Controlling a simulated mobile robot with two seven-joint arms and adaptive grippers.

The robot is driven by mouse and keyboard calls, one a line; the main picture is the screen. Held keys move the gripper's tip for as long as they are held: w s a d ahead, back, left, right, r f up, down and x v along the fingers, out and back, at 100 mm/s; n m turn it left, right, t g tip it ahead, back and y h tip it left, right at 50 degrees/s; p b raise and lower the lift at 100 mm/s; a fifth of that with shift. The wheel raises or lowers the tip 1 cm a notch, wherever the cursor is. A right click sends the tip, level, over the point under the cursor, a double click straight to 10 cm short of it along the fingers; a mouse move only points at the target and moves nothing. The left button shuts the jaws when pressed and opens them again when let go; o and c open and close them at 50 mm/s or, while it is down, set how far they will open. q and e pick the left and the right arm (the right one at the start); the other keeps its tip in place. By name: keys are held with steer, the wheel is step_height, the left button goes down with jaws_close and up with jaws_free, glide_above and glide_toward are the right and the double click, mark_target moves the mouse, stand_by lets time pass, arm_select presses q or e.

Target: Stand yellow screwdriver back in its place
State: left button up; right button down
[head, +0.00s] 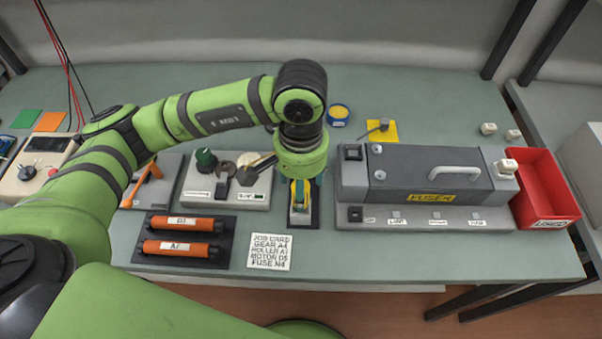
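My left gripper (301,163) points straight down over the middle of the bench. Its fingers are hidden below the green wrist, so I cannot see whether they are open or shut. Just under it, a yellow and teal object (299,195) shows above a dark mat with a pale label. I cannot tell whether it is the yellow screwdriver, or whether the gripper touches it. Left of the gripper is a light grey tool holder (228,196) with a dark green knob-like handle (206,160), a wrench-like tool and a dark-handled tool. My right gripper is not in view.
A grey fuser unit (420,178) stands to the right, beside a red bin (545,188). Orange rollers (182,248) lie in a dark tray at front left. A job card (270,252) lies at the front. A yellow pad (384,134) with a grey part lies behind.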

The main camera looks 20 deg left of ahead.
arm_select(q)
step_height(320, 180, up, 12)
stand_by(0.4)
